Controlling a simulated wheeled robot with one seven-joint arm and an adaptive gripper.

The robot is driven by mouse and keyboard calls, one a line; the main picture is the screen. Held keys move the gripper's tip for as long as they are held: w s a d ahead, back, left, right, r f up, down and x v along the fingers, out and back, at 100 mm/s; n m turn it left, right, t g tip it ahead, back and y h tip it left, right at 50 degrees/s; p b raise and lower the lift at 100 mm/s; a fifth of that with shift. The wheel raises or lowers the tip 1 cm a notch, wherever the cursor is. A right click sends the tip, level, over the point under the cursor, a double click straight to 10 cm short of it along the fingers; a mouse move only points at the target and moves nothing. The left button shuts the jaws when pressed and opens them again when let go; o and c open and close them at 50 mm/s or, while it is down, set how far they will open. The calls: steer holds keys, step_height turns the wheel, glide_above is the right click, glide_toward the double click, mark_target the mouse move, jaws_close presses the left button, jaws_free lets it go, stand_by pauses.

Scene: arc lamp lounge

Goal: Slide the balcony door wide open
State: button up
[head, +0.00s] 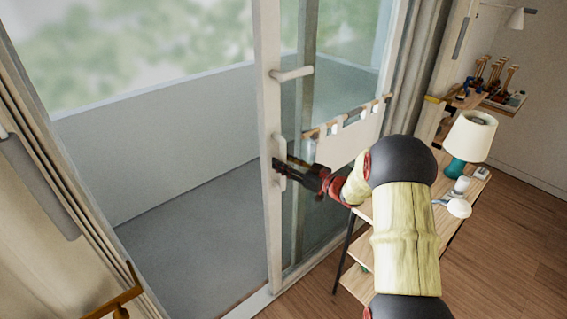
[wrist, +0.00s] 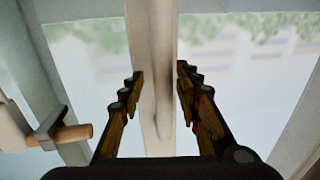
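The balcony door (head: 268,215) is a glass panel in a pale frame. It stands to the right of a wide clear opening onto the balcony. A pale upright handle (head: 279,150) is on its leading edge, with a short white lever-like bar (head: 292,73) above. My gripper (head: 281,171) is at the upright handle, reaching from the right. In the wrist view my gripper (wrist: 160,78) has its fingers apart, one each side of a pale upright bar (wrist: 154,50). A small gap shows by the right finger; firm contact cannot be told.
A wooden rod with a white cloth (head: 347,133) hangs right of the door edge. A shelf unit (head: 449,215) with a lamp (head: 470,140) stands at right, near my arm. Curtains (head: 418,50) flank the doorway. The balcony floor (head: 190,235) is clear.

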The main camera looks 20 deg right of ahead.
steer(key=v, duration=1.2)
stand_by(0.4)
